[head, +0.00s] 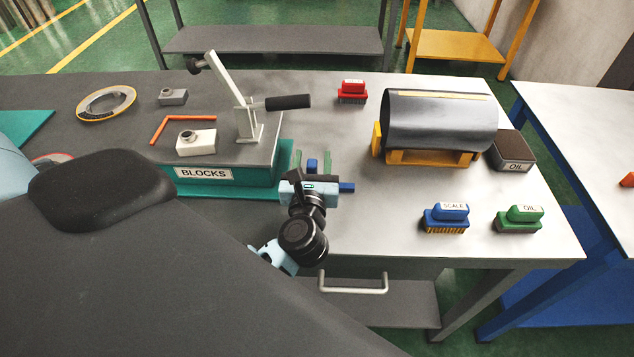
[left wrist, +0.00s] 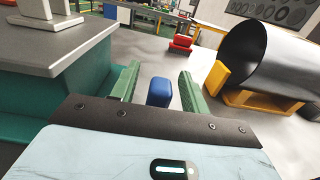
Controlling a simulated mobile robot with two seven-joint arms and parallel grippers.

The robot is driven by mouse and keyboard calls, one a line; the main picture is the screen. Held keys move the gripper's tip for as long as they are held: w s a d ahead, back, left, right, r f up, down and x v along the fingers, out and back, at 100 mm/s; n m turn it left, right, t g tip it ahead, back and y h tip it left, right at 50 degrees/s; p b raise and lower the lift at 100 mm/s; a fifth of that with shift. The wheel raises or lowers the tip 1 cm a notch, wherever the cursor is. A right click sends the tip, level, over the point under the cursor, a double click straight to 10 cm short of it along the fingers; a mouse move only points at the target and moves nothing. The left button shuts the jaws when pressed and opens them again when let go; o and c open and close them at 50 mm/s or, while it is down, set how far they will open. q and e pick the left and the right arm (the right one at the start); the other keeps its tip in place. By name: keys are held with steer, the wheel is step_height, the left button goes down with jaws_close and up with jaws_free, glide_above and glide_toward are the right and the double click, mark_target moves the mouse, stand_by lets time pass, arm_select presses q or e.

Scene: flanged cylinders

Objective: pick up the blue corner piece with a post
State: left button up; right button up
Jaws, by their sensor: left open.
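The blue corner piece (head: 347,187) lies on the grey table just right of the teal block labelled BLOCKS. Its upright post shows as a blue stub in the left wrist view (left wrist: 159,92). My left gripper (head: 313,162) is open, with its green fingers on either side of the post and gaps showing on both sides. The gripper's body hides most of the piece's base. In the left wrist view the left gripper (left wrist: 158,88) also shows open around the post. My right gripper is in neither view.
The teal BLOCKS stand (head: 232,190), with a lever press (head: 245,115) on top, rises close to the left of my gripper. A dark cylinder in a yellow cradle (head: 440,120) stands to the right. Red (head: 352,92), blue (head: 446,218) and green (head: 519,219) brushes lie apart. Bare table lies between.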

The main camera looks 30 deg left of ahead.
arm_select(q)
steer(key=shift+c, duration=0.2)
jaws_close()
steer(key=shift+r, duration=0.1)
